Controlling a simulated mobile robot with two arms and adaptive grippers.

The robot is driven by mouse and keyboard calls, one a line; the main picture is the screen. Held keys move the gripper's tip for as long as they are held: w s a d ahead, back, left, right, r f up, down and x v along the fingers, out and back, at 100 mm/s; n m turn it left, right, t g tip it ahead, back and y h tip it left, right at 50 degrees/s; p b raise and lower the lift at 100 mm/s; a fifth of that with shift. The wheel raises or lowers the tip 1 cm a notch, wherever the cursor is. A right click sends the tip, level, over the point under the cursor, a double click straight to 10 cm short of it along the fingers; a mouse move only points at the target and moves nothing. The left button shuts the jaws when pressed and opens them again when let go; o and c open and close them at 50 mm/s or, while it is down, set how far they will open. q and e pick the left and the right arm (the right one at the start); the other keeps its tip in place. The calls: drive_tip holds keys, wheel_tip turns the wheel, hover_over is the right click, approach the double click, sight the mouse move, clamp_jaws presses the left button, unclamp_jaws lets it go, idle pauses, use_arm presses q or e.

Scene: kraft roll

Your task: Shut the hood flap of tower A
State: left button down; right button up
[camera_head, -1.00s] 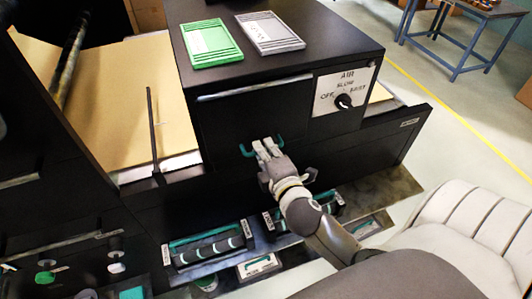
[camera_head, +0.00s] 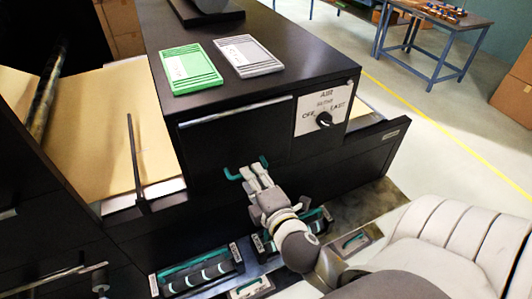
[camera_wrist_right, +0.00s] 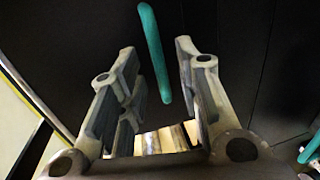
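The black hood flap (camera_head: 235,135) hangs down the front of the black tower box, below a silver strip. I cannot tell whether it is fully shut. Its teal handle (camera_head: 248,171) is near its lower edge and also shows in the right wrist view (camera_wrist_right: 154,50). My right gripper (camera_head: 257,174) is at the handle. In the wrist view, its two fingers (camera_wrist_right: 155,52) are apart with the handle between them, and dark gaps show on both sides. Contact is not visible. My left gripper is not in view.
A green tray (camera_head: 201,67) and a grey tray (camera_head: 247,56) lie on the box top. An AIR knob panel (camera_head: 323,108) is right of the flap. Teal-trimmed racks (camera_head: 197,272) sit below. A blue table (camera_head: 425,35) stands far off at the back right.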

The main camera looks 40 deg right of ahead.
drive_tip(key=v, duration=0.8)
drive_tip(key=shift+s, duration=0.25)
drive_tip(key=s+a+f+m+g+y+b, duration=0.1)
drive_tip(key=s+a+f+m+g, duration=0.1)
drive_tip(key=f, duration=1.1)
drive_tip(key=s+a+f+m+g+y+b, duration=0.1)
drive_tip(key=f+g, duration=0.2)
drive_tip(key=f, duration=0.9)
drive_tip(key=s+a+f+m+g+y+b, duration=0.1)
drive_tip(key=s+a+f+m+g, duration=0.1)
drive_tip(key=f, duration=1.1)
drive_tip(key=s+d+f+m+g+b, duration=0.1)
drive_tip(key=s+f+m+g+b, duration=0.1)
drive_tip(key=s+f, duration=0.9)
drive_tip(key=s+d+f+m+g+b, duration=0.1)
drive_tip(key=s+f+m+g, duration=0.4)
drive_tip(key=s+f, duration=0.6)
wheel_tip(320, 180, down, 4)
drive_tip(key=shift+s+d+r+m+g+y+b, duration=0.2)
drive_tip(key=shift+s+d+m+g+y+b, duration=0.15)
drive_tip(key=shift+m, duration=0.15)
